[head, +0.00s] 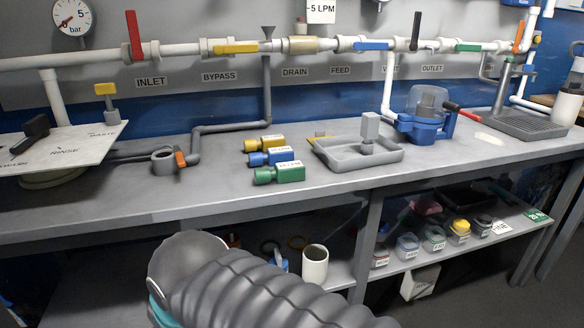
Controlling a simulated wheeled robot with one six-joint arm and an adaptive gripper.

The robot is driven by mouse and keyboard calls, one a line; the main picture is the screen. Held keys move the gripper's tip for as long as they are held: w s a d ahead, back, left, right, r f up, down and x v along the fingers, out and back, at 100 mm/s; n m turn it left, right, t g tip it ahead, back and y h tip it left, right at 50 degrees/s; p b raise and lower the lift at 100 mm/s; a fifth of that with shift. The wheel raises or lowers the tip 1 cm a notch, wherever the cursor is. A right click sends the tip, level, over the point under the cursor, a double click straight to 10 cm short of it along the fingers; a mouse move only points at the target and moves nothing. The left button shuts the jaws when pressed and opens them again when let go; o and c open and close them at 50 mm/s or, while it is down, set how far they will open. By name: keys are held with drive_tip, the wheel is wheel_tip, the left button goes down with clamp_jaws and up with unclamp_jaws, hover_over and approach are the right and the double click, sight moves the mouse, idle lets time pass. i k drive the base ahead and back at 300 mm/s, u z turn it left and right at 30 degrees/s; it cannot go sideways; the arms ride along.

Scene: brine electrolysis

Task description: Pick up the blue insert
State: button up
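The blue insert (271,157) lies on the grey bench top in the head view. It is a small block with a blue round end at the left and a white label on top. It lies between the yellow insert (264,144) behind it and the green insert (280,173) in front of it, close to both. My arm's grey ribbed part (270,290) shows at the bottom, in front of the bench. My gripper is not in view.
A grey tray (335,161) with a grey block on a stem stands right of the inserts. A grey pipe with a round grey fitting (165,161) is to the left. Valve pipes run along the back wall. The bench front before the inserts is clear.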

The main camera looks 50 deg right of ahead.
sight(274, 156)
drive_tip(key=k, duration=0.4)
drive_tip(key=z, duration=0.9)
